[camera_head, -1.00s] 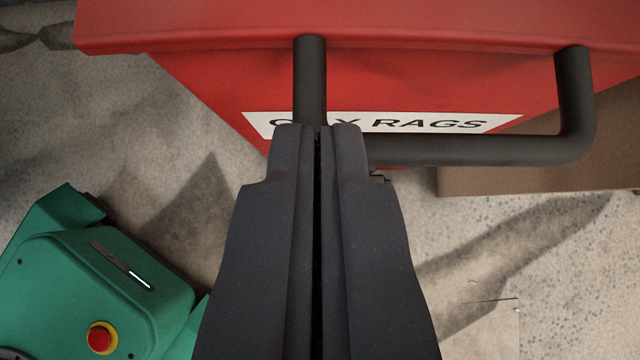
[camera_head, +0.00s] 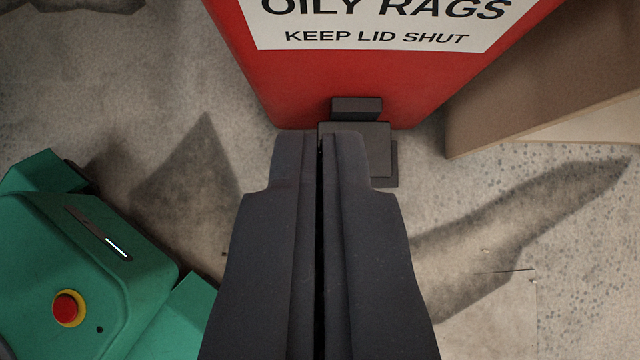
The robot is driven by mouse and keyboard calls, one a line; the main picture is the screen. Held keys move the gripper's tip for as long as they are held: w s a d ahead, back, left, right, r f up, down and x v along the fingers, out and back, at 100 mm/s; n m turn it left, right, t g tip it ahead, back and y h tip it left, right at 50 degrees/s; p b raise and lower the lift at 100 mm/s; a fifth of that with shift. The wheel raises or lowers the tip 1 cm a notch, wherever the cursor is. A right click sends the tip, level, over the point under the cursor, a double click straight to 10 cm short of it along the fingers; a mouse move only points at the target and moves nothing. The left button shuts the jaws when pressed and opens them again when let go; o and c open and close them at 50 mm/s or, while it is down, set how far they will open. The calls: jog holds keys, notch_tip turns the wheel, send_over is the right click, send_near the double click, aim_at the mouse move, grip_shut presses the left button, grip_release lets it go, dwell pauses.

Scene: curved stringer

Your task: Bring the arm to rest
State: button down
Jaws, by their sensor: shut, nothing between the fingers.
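My gripper (camera_head: 320,142) is in the middle of the view, pointing up the picture. Its two dark fingers are shut together with only a thin dark line between them, and they hold nothing. Beyond the fingertips is a red bin (camera_head: 330,85) with a white label (camera_head: 385,22) reading "OILY RAGS, KEEP LID SHUT". A dark pedal (camera_head: 357,106) sits at the foot of the bin, partly hidden behind the fingertips. The lid and handle of the bin are out of view.
My green base (camera_head: 95,265) with a red button (camera_head: 67,307) is at the lower left. A brown cardboard-like box (camera_head: 520,100) stands right of the bin. Speckled concrete floor (camera_head: 480,210) is open at right and left, with shadows across it.

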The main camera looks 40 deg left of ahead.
jog(key=w+a+r+m+t+h, duration=0.15)
jog(key=w+r, duration=0.25)
jog(key=r, duration=0.8)
jog(key=w+a+r+h, duration=0.15)
jog(key=w+r, duration=0.25)
jog(key=r, duration=0.8)
jog(key=w+a+r+m+t, duration=0.15)
jog(key=w+r, duration=0.25)
jog(key=r, duration=0.7)
jog(key=s+a+r+m+t+h, duration=0.1)
jog(key=a+r, duration=0.3)
jog(key=r, duration=0.6)
jog(key=s+a+r+m+t+h, duration=0.15)
jog(key=a+r, duration=0.35)
jog(key=r, duration=0.5)
jog(key=s+a+r+m+t, duration=0.1)
jog(key=s+a+r+t, duration=0.1)
jog(key=s+a+r, duration=0.5)
jog(key=s+a+r+m+t, duration=0.1)
jog(key=s+a+r, duration=0.25)
jog(key=r, duration=0.75)
notch_tip(320, 180, up, 15)
jog(key=p, duration=1.5)
jog(key=shift+d, duration=0.25)
jog(key=shift+w+d+f, duration=0.1)
